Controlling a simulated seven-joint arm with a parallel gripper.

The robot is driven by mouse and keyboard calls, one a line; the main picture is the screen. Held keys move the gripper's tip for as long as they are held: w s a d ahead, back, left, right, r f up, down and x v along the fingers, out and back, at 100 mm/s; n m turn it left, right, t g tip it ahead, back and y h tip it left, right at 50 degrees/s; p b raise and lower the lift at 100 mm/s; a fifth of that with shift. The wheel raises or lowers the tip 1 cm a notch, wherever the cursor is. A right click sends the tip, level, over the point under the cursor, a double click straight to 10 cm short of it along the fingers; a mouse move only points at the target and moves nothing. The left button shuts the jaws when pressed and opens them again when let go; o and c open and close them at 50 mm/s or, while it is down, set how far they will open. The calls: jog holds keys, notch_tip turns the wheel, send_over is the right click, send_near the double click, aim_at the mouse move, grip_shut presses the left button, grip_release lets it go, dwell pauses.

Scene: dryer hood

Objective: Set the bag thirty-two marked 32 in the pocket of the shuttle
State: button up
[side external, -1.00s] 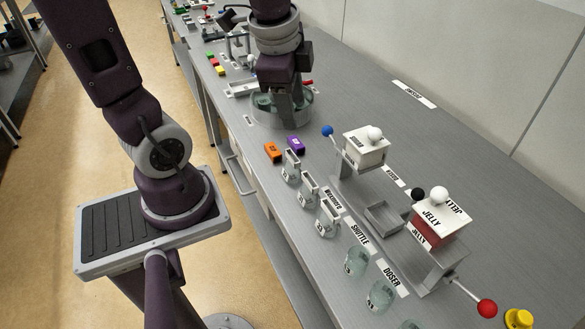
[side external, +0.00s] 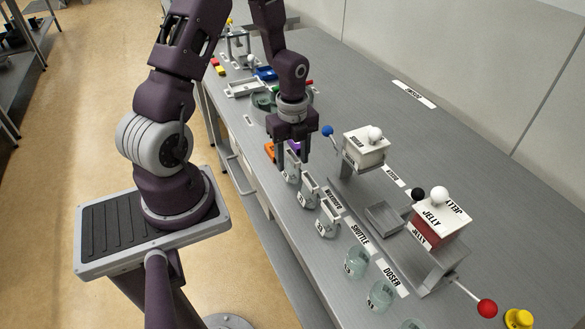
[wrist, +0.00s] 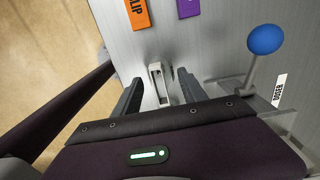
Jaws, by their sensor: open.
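Three small clear bags with pale clip tops stand in a row: a far one (side external: 291,170), a middle one (side external: 308,190) and a near one (side external: 326,220). Their numbers are too small to read surely, so I cannot tell which is 32. My gripper (side external: 292,158) points down over the far bag, fingers open. In the wrist view that bag's pale top (wrist: 158,84) lies between the open fingers (wrist: 160,78), not gripped. A shallow grey open tray (side external: 383,217), seemingly the shuttle's pocket, sits on the rail between two dispensers; it looks empty.
A white dispenser (side external: 364,147) and a red-and-white JELLY dispenser (side external: 438,222) flank the tray. A blue-knobbed lever (wrist: 265,40) stands right of my gripper. Orange (wrist: 137,13) and purple (wrist: 189,8) blocks lie beyond the bag. Glass jars (side external: 356,262) stand nearer the camera.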

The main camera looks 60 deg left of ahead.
grip_shut()
